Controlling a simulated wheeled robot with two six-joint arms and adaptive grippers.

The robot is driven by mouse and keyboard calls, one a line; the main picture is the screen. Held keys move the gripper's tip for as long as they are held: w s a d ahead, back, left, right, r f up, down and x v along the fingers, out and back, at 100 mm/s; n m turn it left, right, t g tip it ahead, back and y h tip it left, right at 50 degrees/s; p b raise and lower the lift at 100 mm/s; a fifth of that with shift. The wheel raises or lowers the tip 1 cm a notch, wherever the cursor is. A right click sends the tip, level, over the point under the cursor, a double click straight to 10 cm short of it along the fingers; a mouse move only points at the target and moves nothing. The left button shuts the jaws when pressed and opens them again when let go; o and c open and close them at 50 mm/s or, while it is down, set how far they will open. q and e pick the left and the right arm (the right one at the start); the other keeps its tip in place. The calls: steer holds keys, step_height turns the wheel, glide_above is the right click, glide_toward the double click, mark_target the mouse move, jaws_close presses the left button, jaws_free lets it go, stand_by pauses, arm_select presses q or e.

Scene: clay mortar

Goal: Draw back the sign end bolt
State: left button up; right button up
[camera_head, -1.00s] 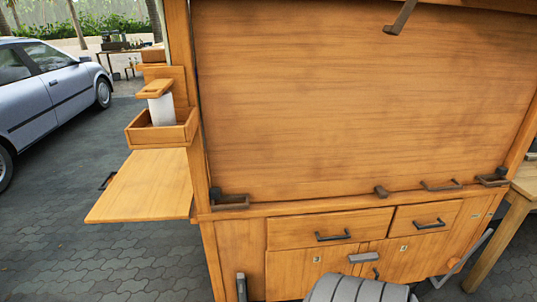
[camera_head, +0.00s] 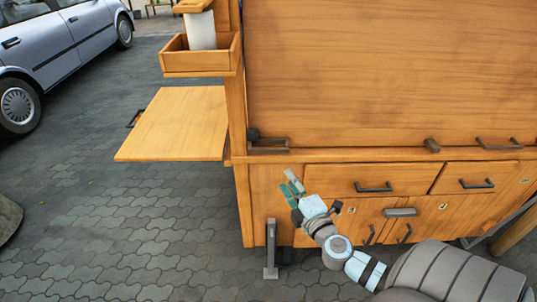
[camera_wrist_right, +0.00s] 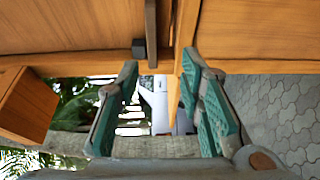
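A dark metal bolt (camera_head: 268,147) lies along the ledge at the lower left corner of the big wooden panel (camera_head: 390,70). I cannot tell from the pictures whether it is the sign end bolt. My right gripper (camera_head: 291,184) is in front of the cabinet, appearing below and slightly right of this bolt, apart from it. In the right wrist view its green-padded fingers (camera_wrist_right: 163,78) are spread with nothing held between them. A dark metal bar with a black block (camera_wrist_right: 138,48) shows beyond the fingertips. My left gripper is not in view.
A wooden side shelf (camera_head: 175,125) sticks out left, below an open box (camera_head: 200,60) holding a white roll (camera_head: 201,30). Drawers (camera_head: 380,180) with dark handles sit below the ledge. A metal leg (camera_head: 270,250) stands in front.

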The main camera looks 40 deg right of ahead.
mark_target(270, 152)
steer(key=x, duration=0.9)
steer(key=r+x, duration=0.1)
steer(key=x, duration=0.4)
steer(key=shift+w+a+r, duration=0.1)
steer(key=shift+w, duration=0.2)
steer(key=shift+c, duration=0.2)
jaws_close()
